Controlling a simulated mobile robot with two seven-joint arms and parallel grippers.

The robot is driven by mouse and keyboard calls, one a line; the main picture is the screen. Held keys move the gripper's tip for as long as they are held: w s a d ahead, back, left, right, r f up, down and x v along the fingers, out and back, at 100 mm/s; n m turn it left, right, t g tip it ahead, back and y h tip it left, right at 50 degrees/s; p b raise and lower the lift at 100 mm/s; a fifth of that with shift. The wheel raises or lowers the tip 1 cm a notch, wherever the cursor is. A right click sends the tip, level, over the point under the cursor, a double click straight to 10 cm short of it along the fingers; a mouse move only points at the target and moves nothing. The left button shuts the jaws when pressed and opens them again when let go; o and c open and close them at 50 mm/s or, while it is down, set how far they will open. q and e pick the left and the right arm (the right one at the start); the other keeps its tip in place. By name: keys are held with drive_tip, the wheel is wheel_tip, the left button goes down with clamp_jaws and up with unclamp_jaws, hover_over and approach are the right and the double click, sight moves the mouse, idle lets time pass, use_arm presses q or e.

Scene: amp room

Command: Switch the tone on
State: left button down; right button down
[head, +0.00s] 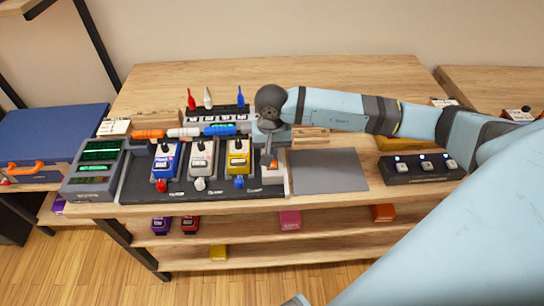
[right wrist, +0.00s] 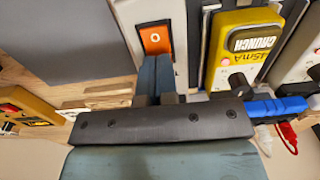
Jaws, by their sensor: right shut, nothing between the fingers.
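An orange rocker switch (right wrist: 155,38) marked "O" sits on a pale box (right wrist: 123,15) at the right end of the pedal board (head: 140,190). In the head view the box (head: 271,178) is partly hidden by my right gripper (head: 269,158). My right gripper is shut and empty, pointing down over this box. In the right wrist view its closed fingertips (right wrist: 155,60) are at the near edge of the orange switch; I cannot tell whether they touch it. Blue (head: 166,165), cream (head: 202,162) and yellow (head: 238,163) pedals stand left of it. My left gripper is out of view.
A grey unit with green displays (head: 95,170) stands at the board's left end. Orange, white and blue connectors (head: 218,129) lie behind the pedals. A bare grey mat (head: 328,171) and a black footswitch (head: 423,168) with lit blue lamps lie to the right.

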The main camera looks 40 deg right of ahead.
drive_tip(key=shift+f, duration=0.3)
drive_tip(key=shift+r, duration=0.1)
drive_tip(key=shift+r+p, duration=1.2)
drive_tip(key=shift+r, duration=2.3)
